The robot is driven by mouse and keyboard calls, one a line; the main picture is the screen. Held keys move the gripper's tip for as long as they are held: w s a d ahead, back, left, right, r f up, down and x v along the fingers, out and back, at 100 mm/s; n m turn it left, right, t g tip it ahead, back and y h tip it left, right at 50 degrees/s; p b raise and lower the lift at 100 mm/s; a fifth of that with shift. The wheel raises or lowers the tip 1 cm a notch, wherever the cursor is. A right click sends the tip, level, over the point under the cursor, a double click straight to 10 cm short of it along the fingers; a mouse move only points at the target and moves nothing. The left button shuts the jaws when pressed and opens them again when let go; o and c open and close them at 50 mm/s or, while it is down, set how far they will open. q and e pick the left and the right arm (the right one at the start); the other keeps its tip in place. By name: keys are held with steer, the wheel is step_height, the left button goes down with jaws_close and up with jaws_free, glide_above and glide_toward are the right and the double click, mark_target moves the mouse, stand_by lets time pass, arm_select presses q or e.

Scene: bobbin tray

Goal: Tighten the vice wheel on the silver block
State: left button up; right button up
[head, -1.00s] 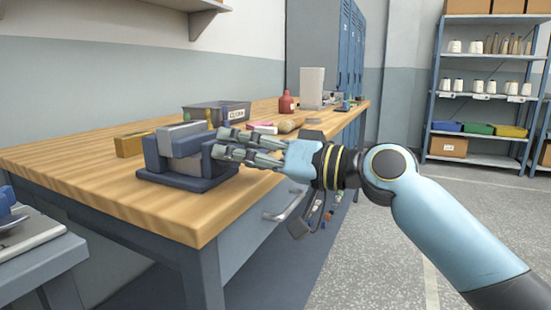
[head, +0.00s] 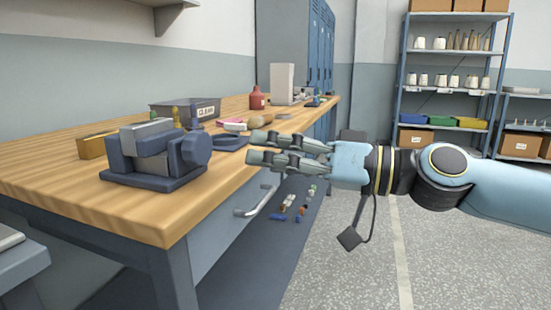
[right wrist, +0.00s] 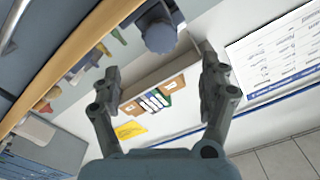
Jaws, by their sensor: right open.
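The dark blue-grey vice (head: 150,183) stands on the wooden bench. The silver block (head: 147,130) sits in the top of the vice and sticks up between its jaws; I cannot tell how tightly they grip it. The vice wheel (head: 197,149) is on the vice's right side and is uncovered. My right gripper (head: 252,147) is open and empty, to the right of the wheel and apart from it. In the right wrist view its fingers (right wrist: 161,70) are spread wide, and the wheel (right wrist: 159,36) shows beyond them. My left gripper is out of view.
On the bench (head: 90,185), a yellow-brown block (head: 92,147) lies behind the vice. A labelled grey bin (head: 190,110), a red bottle (head: 257,98) and small items stand farther back. A drawer handle (head: 257,203) juts from the bench front. The floor at right is clear.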

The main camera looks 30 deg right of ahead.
mark_target(205, 151)
steer(key=w+a+n+p, duration=0.1)
steer(key=w+a+n, duration=0.1)
steer(key=w, duration=0.1)
steer(key=w+a+n+p, duration=0.1)
steer(key=w+a+n, duration=0.1)
steer(key=w+n, duration=0.1)
steer(key=w+a+n+p, duration=0.1)
steer(key=w+a+n, duration=0.1)
steer(key=shift+w+a+r+n, duration=0.1)
steer(key=shift+w+a+n, duration=0.2)
steer(key=shift+w+a, duration=0.4)
steer(key=shift+w, duration=0.1)
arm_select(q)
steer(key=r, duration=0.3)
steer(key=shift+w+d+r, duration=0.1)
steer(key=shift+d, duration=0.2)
